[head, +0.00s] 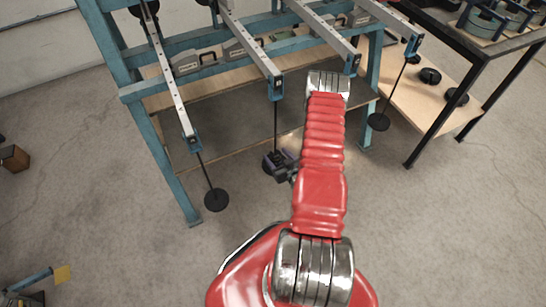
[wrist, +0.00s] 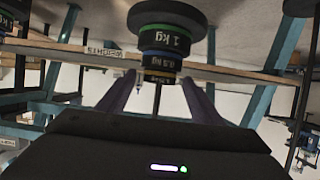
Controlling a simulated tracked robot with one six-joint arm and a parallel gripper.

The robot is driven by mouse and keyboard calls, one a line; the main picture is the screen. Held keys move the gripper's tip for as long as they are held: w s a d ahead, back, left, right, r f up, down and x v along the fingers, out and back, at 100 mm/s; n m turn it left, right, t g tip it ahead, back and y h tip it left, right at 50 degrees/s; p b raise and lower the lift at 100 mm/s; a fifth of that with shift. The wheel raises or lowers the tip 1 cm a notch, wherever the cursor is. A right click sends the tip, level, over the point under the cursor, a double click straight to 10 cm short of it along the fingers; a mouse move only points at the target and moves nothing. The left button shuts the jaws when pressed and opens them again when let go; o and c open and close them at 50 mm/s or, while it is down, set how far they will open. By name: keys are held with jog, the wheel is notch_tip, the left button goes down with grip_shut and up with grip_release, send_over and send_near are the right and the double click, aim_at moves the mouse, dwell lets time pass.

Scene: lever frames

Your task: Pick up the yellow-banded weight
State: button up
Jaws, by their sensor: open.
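In the wrist view, which looks upside down, a stack of dark round weights hangs on a thin rod. In the head view my gripper (head: 283,164) is at the middle hanging rod (head: 276,125); the stack is not clearly visible there.
Blue lever frame with a leg (head: 165,160) and wooden lower shelf (head: 235,75) stands ahead. A black-legged table (head: 435,107) is at right. A brown box (head: 14,158) is far left. Open floor lies in front.

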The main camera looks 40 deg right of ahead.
jog(key=c, duration=1.1)
jog(key=shift+r, duration=0.1)
jog(key=shift+c, duration=0.2)
jog(key=shift+r, duration=1.1)
jog(key=shift+s+r, duration=0.4)
jog(key=shift+r, duration=0.2)
jog(key=s+a, duration=0.2)
jog(key=s, duration=0.6)
jog(key=s+a, duration=0.2)
jog(key=s, duration=0.6)
jog(key=shift+s+a, duration=0.3)
jog(key=shift+a, duration=0.1)
